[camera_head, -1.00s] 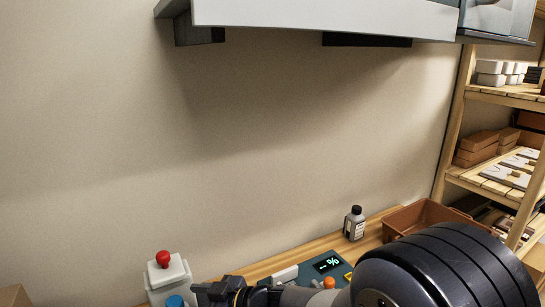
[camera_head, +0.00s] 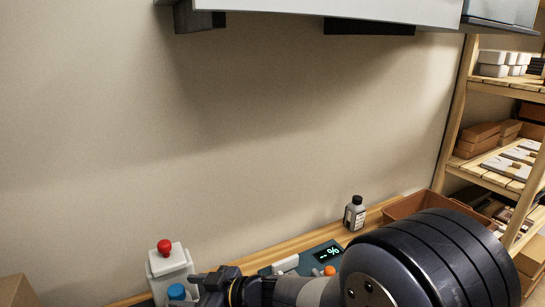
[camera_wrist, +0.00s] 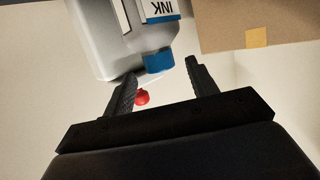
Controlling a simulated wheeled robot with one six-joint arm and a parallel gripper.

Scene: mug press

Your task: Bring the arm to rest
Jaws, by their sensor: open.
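My gripper (camera_head: 197,281) is low in the head view, beside a blue cap (camera_head: 176,292). In the wrist view my gripper (camera_wrist: 162,68) has its two dark fingers apart with nothing clamped between them. A grey ink bottle (camera_wrist: 98,42), with a blue cap (camera_wrist: 158,62) and a label reading INK, appears upside down just beyond the fingertips. Whether a finger touches it I cannot tell. My arm reaches in from the lower right and hides part of the bench.
A pale device with a red knob (camera_head: 164,246) stands behind the cap. A cardboard box (camera_head: 16,290) is lower left, shelving (camera_head: 458,120) right. A grey cabinet (camera_head: 330,12) overhangs.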

